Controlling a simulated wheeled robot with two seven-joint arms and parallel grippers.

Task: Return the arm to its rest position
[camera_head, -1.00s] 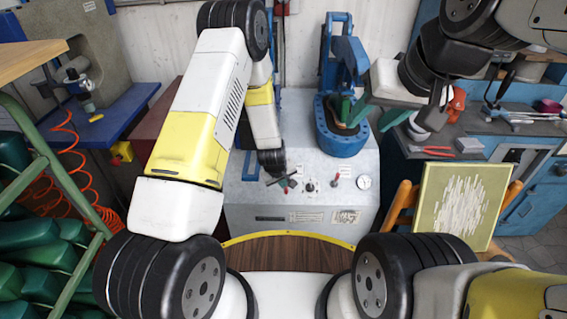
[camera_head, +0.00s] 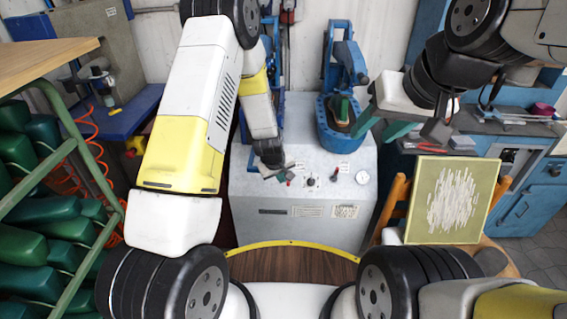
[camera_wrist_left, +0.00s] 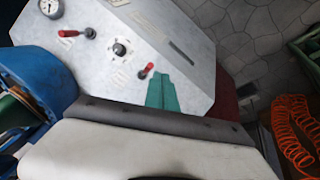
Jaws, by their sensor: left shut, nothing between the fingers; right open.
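My left arm comes in from the left, and its hand hangs over the front of the grey press (camera_head: 300,195). My left gripper (camera_head: 280,172) is small and partly hidden by its own wrist in the head view. In the left wrist view its green fingers (camera_wrist_left: 162,93) are together with nothing between them, in front of the press's knobbed panel. My right gripper (camera_head: 384,127) is open and empty, its green fingers apart, in front and to the right of the press's blue basin (camera_head: 345,142).
A green item (camera_head: 342,108) sits in the basin. A rack of green shoe lasts (camera_head: 45,240) stands close on the left, with orange coiled hose (camera_head: 100,170) beside it. A framed board (camera_head: 455,200) rests on a chair at right. A blue workbench (camera_head: 535,180) stands behind it.

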